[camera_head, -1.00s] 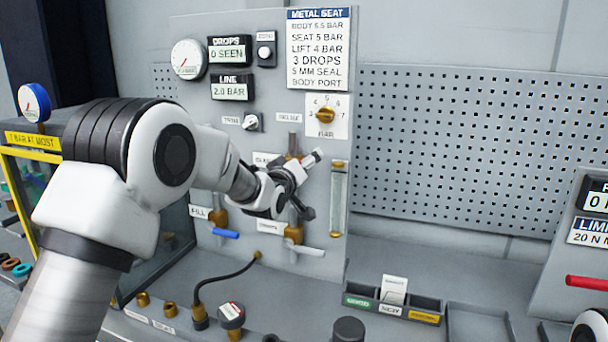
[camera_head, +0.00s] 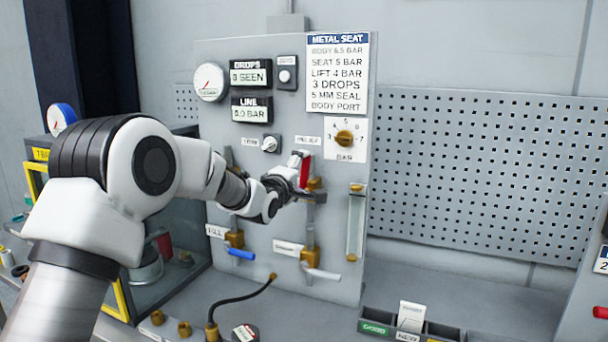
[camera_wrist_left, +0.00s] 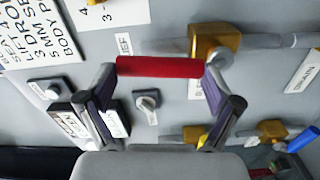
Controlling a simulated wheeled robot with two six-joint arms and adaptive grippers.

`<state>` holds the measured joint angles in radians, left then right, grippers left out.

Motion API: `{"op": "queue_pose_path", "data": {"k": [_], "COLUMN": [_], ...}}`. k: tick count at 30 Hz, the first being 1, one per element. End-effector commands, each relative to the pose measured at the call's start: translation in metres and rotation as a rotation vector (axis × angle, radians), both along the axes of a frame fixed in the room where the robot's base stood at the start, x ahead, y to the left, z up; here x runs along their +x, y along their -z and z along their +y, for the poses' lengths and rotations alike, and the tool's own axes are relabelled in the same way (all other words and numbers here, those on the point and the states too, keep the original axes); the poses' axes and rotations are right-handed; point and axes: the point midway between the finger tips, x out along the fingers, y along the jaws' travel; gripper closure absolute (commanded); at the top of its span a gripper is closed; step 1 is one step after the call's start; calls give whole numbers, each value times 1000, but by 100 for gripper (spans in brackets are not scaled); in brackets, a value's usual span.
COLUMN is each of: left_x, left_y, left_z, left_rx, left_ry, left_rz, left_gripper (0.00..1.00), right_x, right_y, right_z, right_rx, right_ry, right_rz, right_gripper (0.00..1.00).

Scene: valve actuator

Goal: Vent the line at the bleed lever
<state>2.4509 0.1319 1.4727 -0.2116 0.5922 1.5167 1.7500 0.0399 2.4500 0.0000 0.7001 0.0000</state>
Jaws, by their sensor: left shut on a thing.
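The red lever (camera_head: 305,172) stands roughly upright on its brass valve (camera_head: 314,184) on the grey panel. In the left wrist view the red lever (camera_wrist_left: 160,67) lies across the picture between both fingers, its right end by the brass body (camera_wrist_left: 215,42). My left gripper (camera_head: 296,178) is shut on the lever; its fingers partly hide it in the head view. The line display (camera_head: 252,109) seems to read 0.0 BAR. The drops display (camera_head: 250,73) reads 0 SEEN. My right gripper is not in view.
Below are a fill valve with a blue handle (camera_head: 240,254) and another valve with a pale handle (camera_head: 322,273). A sight tube (camera_head: 355,222) is right of the lever. A regulator knob (camera_head: 344,138) sits above. A perforated board (camera_head: 480,180) fills the right.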

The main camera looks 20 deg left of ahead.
Motion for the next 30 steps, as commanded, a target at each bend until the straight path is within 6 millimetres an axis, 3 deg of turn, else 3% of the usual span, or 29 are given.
{"op": "queue_pose_path", "data": {"k": [20,21,30], "left_x": [1,1,-1], "left_y": [-7,-7,-4], "left_z": [5,5,5], "left_rx": [-72,-72,-72], "left_ry": [1,1,1], "left_rz": [-11,-11,-5], "left_gripper": [72,0,0], "right_x": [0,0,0], "right_y": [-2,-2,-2], "right_z": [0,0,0], "right_rx": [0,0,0], "right_ry": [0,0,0], "right_rz": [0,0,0], "right_gripper": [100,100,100]}}
